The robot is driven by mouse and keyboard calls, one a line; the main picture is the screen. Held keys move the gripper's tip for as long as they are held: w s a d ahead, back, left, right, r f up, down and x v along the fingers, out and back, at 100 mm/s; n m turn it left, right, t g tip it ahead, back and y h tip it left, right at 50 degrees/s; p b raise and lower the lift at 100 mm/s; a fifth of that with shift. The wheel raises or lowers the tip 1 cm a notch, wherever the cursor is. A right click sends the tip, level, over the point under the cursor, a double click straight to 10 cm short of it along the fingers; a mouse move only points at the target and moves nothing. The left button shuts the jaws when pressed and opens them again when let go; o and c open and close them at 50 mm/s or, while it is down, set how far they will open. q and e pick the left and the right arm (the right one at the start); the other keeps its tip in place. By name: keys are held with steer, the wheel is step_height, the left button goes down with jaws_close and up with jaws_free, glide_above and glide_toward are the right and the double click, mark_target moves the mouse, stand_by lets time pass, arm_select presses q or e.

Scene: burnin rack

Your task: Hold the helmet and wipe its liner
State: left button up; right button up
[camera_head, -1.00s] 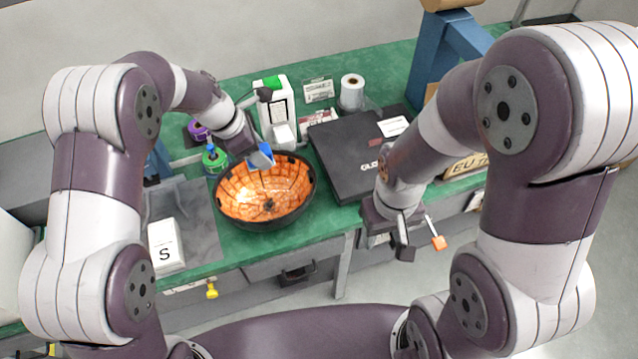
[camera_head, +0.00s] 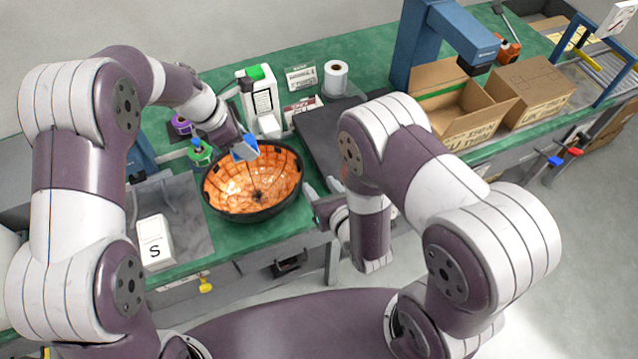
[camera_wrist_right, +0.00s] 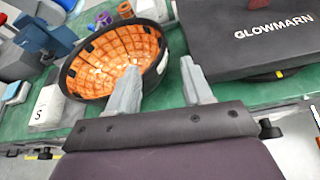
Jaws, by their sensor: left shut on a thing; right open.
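The helmet (camera_head: 256,212) lies open side up on the green bench, a black shell with an orange padded liner (camera_head: 262,180). It also shows in the right wrist view (camera_wrist_right: 157,72). My left gripper (camera_head: 240,147) is shut on a blue block-like wiper (camera_head: 244,149) at the helmet's upper left rim, over the liner. Whether the wiper touches the liner I cannot tell. My right gripper (camera_wrist_right: 160,88) is open and empty, its fingers pointing toward the helmet's right side. In the head view my right arm partly hides it.
A black case (camera_wrist_right: 262,38) lies right of the helmet, and a white box marked S (camera_head: 155,242) stands at left. Bottles (camera_head: 200,152), a white dispenser (camera_head: 260,100) and a paper roll (camera_head: 336,77) stand behind. Cardboard boxes (camera_head: 535,92) sit far right.

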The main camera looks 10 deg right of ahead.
mark_target(296, 157)
steer(key=x, duration=1.1)
steer(key=shift+w+a+f, duration=0.1)
steer(key=shift+w+f, duration=0.15)
steer(key=shift+w, duration=0.1)
jaws_close()
stand_by(0.5)
